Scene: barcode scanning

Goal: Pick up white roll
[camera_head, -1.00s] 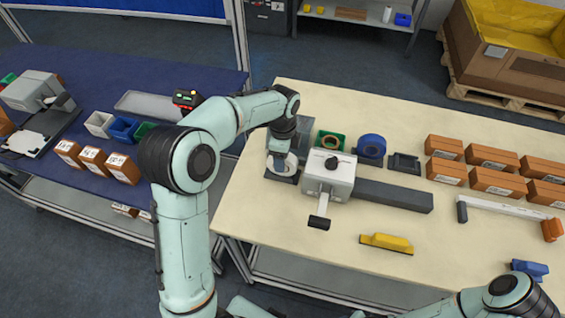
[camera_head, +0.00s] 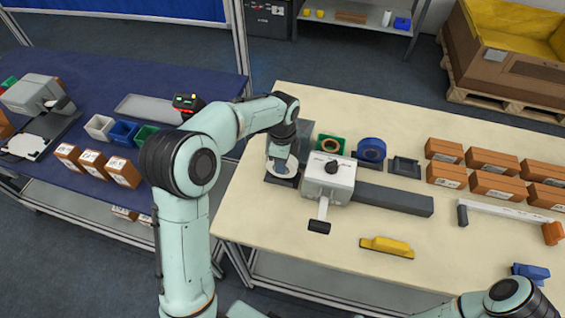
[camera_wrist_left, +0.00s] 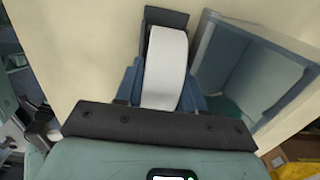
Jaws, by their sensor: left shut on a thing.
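The white roll (camera_wrist_left: 165,68) shows in the left wrist view, upright between the two fingers of my left gripper (camera_wrist_left: 163,90). In the head view the white roll (camera_head: 282,166) is partly hidden by my left gripper (camera_head: 281,156). My left gripper is shut on the roll, at or just above a dark holder (camera_head: 285,180) on the cream table. I cannot tell whether the roll still touches the holder. My right arm shows at the bottom right of the head view, but its gripper is out of the picture.
A grey-white device (camera_head: 328,178) stands close to the right of the holder. Behind it are a green bin (camera_head: 329,146) and a blue tape roll (camera_head: 371,150). Brown boxes (camera_head: 444,150) fill the table's right. A yellow tool (camera_head: 387,246) lies near the front, with bare table around it.

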